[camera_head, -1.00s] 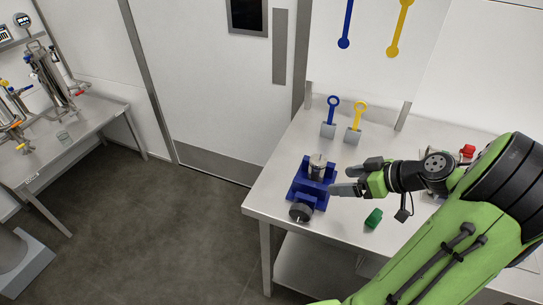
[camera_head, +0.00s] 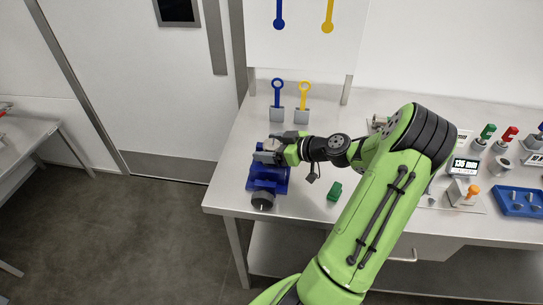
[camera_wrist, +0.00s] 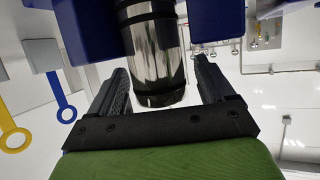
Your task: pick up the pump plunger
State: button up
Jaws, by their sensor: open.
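The pump plunger appears to be the shiny metal cylinder with black bands (camera_wrist: 158,55) in the wrist view. It stands in a blue fixture (camera_head: 267,180) on the bench, which also shows in the wrist view (camera_wrist: 88,25). My gripper (camera_head: 268,151) is at the top of the fixture, coming from the right. In the wrist view my gripper (camera_wrist: 160,80) is open, with one finger on each side of the cylinder. Gaps show between the cylinder and both fingers. In the head view the fingers hide most of the cylinder.
A black round knob (camera_head: 263,201) sits at the fixture's front. Blue (camera_head: 277,99) and yellow (camera_head: 303,101) ring-handled tools stand in grey blocks behind. A small green piece (camera_head: 334,191) lies to the right. A blue tray (camera_head: 518,202) and a display (camera_head: 465,167) are farther right.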

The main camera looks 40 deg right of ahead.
jog(key=shift+w+a+f, duration=0.15)
jog(key=shift+w+f, duration=0.15)
jog(key=shift+w, duration=0.35)
jog(key=shift+s, duration=0.1)
jog(key=shift+c, duration=0.5)
